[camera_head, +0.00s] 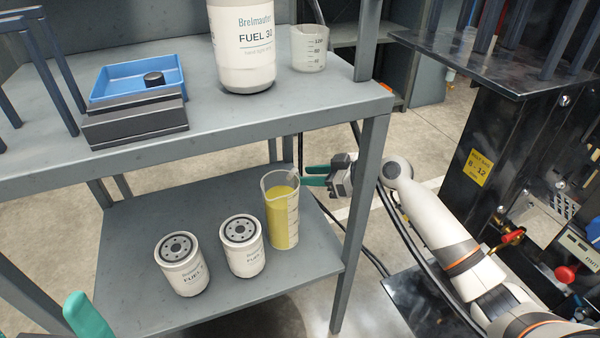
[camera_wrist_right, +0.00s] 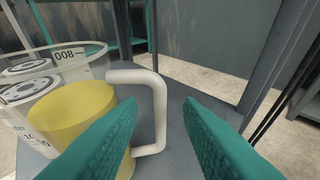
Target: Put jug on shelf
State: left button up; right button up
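The jug (camera_head: 281,215) is a clear measuring jug with yellow liquid inside. It stands upright on the lower shelf (camera_head: 130,225) of the grey rack, near the right edge. In the right wrist view the jug (camera_wrist_right: 70,115) is at the left, and its pale handle (camera_wrist_right: 158,115) shows between my fingers. My right gripper (camera_head: 313,177) reaches in from the right beside the handle. Its teal fingers (camera_wrist_right: 158,110) are apart, with visible space on both sides of the handle. Only a teal tip of my left gripper (camera_head: 88,318) shows at the bottom left.
Two white filters (camera_head: 182,264) (camera_head: 242,246) stand left of the jug. The upper shelf (camera_head: 300,100) holds a fuel bottle (camera_head: 243,50), a small empty-looking beaker (camera_head: 309,48) and a blue tray (camera_head: 135,78). A rack post (camera_head: 362,200) stands close to my right gripper.

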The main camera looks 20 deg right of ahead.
jog(key=p+v, duration=0.1)
jog(key=v, duration=0.7)
jog(key=shift+w+r, duration=0.1)
jog(key=shift+w, duration=0.05)
